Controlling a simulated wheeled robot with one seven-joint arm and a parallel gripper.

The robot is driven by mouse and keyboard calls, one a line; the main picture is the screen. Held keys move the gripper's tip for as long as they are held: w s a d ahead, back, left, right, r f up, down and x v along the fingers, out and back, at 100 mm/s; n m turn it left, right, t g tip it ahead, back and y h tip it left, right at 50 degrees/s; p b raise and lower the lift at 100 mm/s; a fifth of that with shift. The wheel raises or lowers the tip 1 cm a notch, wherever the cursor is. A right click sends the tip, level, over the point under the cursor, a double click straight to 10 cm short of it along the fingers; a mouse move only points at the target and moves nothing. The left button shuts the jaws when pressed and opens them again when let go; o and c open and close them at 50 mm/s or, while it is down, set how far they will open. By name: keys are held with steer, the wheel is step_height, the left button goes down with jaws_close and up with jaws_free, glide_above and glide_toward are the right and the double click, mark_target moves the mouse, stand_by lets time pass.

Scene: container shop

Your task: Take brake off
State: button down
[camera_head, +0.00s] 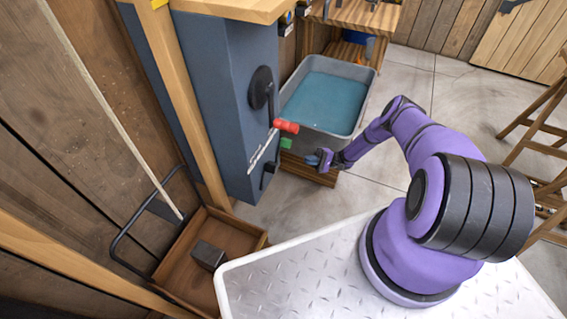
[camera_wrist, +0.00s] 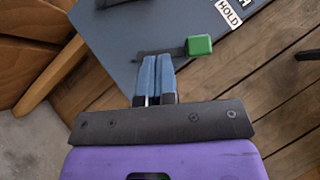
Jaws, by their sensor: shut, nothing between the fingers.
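A blue-grey cabinet (camera_head: 235,90) stands left of centre in the head view. On its side is a black round hub (camera_head: 262,87) with a dark lever ending in a red grip (camera_head: 286,126). Below it is a smaller dark lever (camera_head: 270,168) with a green grip (camera_head: 286,144); the green grip also shows in the wrist view (camera_wrist: 199,45). My gripper (camera_head: 313,159) is shut and empty, to the right of and slightly below the green grip. In the wrist view, my blue fingers (camera_wrist: 157,62) overlap the green lever's dark arm; contact cannot be told.
A grey tub of blue liquid (camera_head: 325,95) stands on a wooden support behind the levers. A pale slotted strip (camera_head: 262,150) is beside the grips. A wooden cart (camera_head: 190,250) holding a dark block is at lower left. Floor to the right is fairly open before a wooden stool (camera_head: 540,140).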

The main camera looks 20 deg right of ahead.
steer(key=shift+a+f, duration=0.1)
stand_by(0.3)
glide_toward(271, 162)
steer(key=w+a, duration=0.2)
steer(key=shift+s+a+r, duration=0.35)
steer(key=shift+s+a, duration=0.15)
steer(key=shift+a, duration=0.15)
steer(key=shift+s+a+r, duration=0.3)
steer(key=shift+s+a, duration=0.2)
steer(key=shift+a, duration=0.15)
